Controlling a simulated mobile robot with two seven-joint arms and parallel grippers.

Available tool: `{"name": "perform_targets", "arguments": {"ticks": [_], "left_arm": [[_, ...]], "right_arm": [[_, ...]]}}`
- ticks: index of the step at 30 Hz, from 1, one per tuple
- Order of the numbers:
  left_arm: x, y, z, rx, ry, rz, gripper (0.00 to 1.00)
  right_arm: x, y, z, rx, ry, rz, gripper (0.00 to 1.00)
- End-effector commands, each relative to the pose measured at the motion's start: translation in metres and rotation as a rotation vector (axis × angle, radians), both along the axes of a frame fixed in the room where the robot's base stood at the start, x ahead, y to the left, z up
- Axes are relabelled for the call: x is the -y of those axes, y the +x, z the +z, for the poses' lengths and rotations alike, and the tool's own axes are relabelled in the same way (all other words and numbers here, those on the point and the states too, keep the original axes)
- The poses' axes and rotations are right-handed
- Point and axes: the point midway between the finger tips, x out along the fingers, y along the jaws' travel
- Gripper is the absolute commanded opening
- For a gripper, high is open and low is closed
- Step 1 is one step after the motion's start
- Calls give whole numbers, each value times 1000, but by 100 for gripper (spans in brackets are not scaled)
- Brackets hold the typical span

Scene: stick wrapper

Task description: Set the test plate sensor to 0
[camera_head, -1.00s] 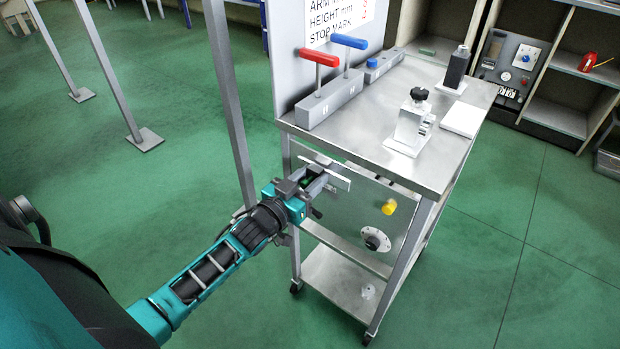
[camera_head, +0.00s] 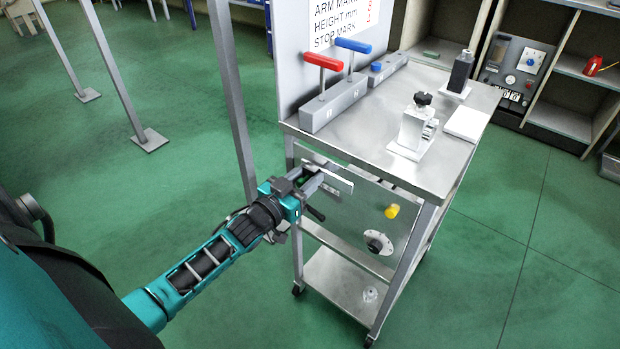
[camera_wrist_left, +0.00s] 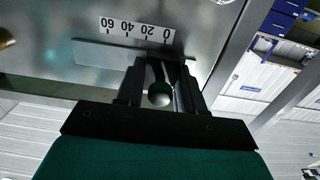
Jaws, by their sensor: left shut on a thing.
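The test plate sensor's scale (camera_wrist_left: 137,31) shows in the left wrist view, its numbers running 60, 40, 20, 0 from left to right. A flat grey bar (camera_wrist_left: 100,53) runs below the scale. My left gripper (camera_wrist_left: 160,80) is shut on a small round knob (camera_wrist_left: 159,95), just below the 0 end of the scale. No pointer is clear enough to read. In the head view, my left gripper (camera_head: 318,184) is at the upper front of the cart's panel, beside a pale plate (camera_head: 338,184). My right gripper is not in view.
On the panel below are a yellow knob (camera_head: 392,211) and a round dial (camera_head: 378,242). The cart top (camera_head: 375,150) carries a block with red (camera_head: 322,62) and blue (camera_head: 353,46) T-handles and a white device (camera_head: 415,128). Open green floor lies left.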

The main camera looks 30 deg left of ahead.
Motion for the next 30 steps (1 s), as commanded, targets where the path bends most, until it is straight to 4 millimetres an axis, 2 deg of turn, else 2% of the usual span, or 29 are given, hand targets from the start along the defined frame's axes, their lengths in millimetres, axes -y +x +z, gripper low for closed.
{"name": "perform_targets", "arguments": {"ticks": [2, 3, 6, 17, 23, 30], "left_arm": [[-5, 0, 1, -1, 2, 9, 0], [-5, 0, 1, -1, 2, 9, 40], [-5, 0, 1, -1, 2, 9, 48], [-4, -6, 0, -3, 2, 8, 48], [-6, -37, 0, -6, 1, 7, 48], [-10, -87, 1, -5, 1, 7, 48]], "right_arm": [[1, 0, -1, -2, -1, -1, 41], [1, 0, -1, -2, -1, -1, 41], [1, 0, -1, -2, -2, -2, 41], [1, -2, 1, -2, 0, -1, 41], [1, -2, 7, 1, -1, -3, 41], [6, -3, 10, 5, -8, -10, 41]]}}
